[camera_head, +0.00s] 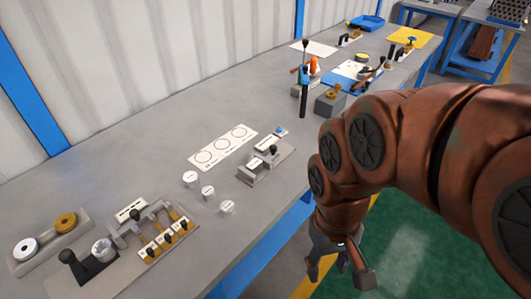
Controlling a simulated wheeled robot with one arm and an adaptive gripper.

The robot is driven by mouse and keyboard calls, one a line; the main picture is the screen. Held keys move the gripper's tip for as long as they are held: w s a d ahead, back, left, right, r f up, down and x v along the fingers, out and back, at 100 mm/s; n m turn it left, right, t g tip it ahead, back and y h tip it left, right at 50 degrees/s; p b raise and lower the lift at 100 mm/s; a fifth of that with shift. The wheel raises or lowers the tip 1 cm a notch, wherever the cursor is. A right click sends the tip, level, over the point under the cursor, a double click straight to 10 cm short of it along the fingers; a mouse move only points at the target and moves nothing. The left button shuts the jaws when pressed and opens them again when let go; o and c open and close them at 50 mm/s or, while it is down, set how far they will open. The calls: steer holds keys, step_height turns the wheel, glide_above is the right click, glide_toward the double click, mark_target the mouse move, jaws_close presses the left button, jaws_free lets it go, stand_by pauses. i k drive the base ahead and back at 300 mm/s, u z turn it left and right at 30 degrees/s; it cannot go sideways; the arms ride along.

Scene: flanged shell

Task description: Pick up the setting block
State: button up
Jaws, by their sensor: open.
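My gripper (339,270) hangs open and empty at the lower right, fingers pointing down, in front of the bench edge and over the floor. I cannot tell for certain which thing is the setting block. One candidate is a grey block (328,104) with a brass-coloured piece on it, at the bench's front edge, up and left of my arm. Another is a low grey stepped fixture (256,174) with a dark knob, left of my gripper on the bench. My gripper touches neither. My arm hides part of the bench's right side.
The grey bench (130,150) runs along a ribbed wall. Small white cylinders (208,191) stand mid-bench near a white card with circles (222,147). A fixture with brass pins (160,235) is at lower left. A dark upright post (304,90) stands near the grey block.

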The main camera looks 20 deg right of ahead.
mark_target(256, 166)
steer(key=u, duration=4.35)
steer(key=k, duration=2.05)
steer(key=z, duration=1.25)
